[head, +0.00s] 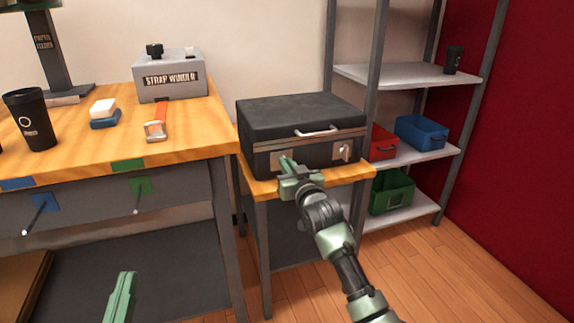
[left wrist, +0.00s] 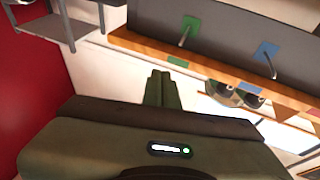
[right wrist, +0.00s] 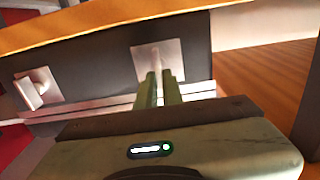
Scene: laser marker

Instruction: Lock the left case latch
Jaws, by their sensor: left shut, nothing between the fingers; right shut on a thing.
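The black case (head: 300,108) stands closed on a small wooden-topped table, its handle (head: 316,132) at the front. My right gripper (head: 287,164) is at the left part of the case front, shut on the left latch, which it mostly hides in the head view. In the right wrist view, the left latch's metal plate (right wrist: 171,53) shows behind the fingertips (right wrist: 156,80); its lever's exact angle is unclear. The right latch (head: 344,152) also shows in the right wrist view (right wrist: 37,89). My left gripper (head: 125,279) is shut and empty, low before the workbench.
The workbench (head: 190,140) on the left holds a strap winder (head: 170,78), a black cup (head: 29,118) and a white-and-blue block (head: 104,113). A grey shelf (head: 400,76) with red, blue and green bins stands right of the case. Open floor lies in front.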

